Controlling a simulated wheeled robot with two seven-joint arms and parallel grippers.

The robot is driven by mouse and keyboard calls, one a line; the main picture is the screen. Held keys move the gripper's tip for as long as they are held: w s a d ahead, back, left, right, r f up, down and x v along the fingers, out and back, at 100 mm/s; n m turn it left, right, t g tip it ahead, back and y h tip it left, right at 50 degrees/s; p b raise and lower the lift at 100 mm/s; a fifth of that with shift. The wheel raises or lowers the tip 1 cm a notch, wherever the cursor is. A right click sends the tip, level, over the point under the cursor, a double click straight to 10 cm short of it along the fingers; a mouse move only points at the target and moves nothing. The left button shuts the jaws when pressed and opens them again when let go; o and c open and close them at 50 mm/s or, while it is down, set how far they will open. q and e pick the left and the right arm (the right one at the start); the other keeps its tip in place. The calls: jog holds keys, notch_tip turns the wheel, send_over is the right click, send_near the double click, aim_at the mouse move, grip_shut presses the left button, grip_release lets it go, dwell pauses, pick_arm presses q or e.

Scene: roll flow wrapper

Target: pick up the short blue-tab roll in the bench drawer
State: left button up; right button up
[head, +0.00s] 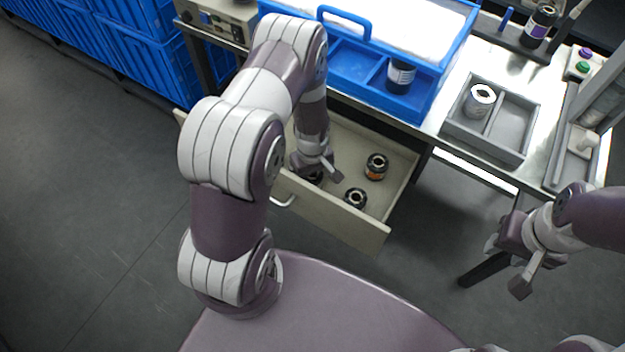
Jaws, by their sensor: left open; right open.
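The bench drawer (330,212) is pulled open below the bench. Inside, one dark roll with an orange-brown band (376,167) stands toward the right, and another dark roll (355,198) stands near the front. A third dark roll (314,178) is mostly hidden under my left gripper (318,171). That gripper is open and points down into the drawer, over or around this third roll; I cannot tell whether it touches. Tab colours are too small to tell. My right gripper (503,278) is open and empty, out over the floor at the right.
A blue tote (425,105) with compartments stands on the bench above the drawer and holds a dark roll (400,77). Blue crates (140,50) stand at the upper left. Floor left of the drawer is clear.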

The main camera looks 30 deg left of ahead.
pick_arm(q)
jog(key=shift+f, duration=0.4)
jog(key=shift+r, duration=0.1)
jog(key=c, duration=1.2)
